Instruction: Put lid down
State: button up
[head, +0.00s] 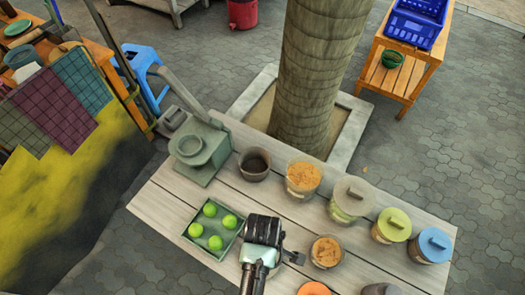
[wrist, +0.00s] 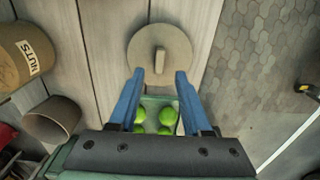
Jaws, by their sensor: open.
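A round beige lid (wrist: 142,42) with a straight raised handle shows in the wrist view, its flat side seemingly on the table planks. My gripper (wrist: 160,75) is open. Its two blue fingertips stand apart at the lid's near edge, one on each side of the handle's near end. I cannot tell whether they touch the lid. In the head view my gripper (head: 268,238) is over the table beside the green tray, and it hides most of this spot.
The tray (head: 190,231) holds several green fruits. A brown bowl (head: 254,163), a press (head: 200,150), open jars (head: 303,180) (head: 326,252) and lidded jars (head: 353,196) (head: 394,226) (head: 432,246) crowd the table. Bare planks (head: 158,208) lie at the left end.

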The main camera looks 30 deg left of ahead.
jog(key=shift+r, duration=2.35)
jog(key=w+a+r+m+t+y, duration=0.15)
jog(key=w+r+m+t, duration=0.5)
jog(key=w+r, duration=1.1)
jog(key=w+d+r+m+t, duration=0.1)
jog(key=w+r+t, duration=0.2)
jog(key=r, duration=0.4)
jog(key=w+d+r+m+t, duration=0.1)
jog(key=w+r+t, duration=0.25)
jog(key=r, duration=0.45)
jog(key=s+d+r+m+t, duration=0.15)
jog(key=r+t, duration=0.25)
jog(key=r, duration=0.8)
jog(key=s+d+r+m+t, duration=0.1)
jog(key=d+r+m+t, duration=0.25)
jog(key=r, duration=0.85)
jog(key=s+d+r+m+t, duration=0.1)
jog(key=s+r+m+t, duration=0.1)
jog(key=s+r, duration=0.3)
jog(key=s+d+r+m+t+h, duration=0.1)
jog(key=s+r+t, duration=0.4)
jog(key=r, duration=0.6)
jog(key=shift+s+d+m, duration=0.3)
jog(key=shift+d+m, duration=0.25)
jog(key=shift+d, duration=0.1)
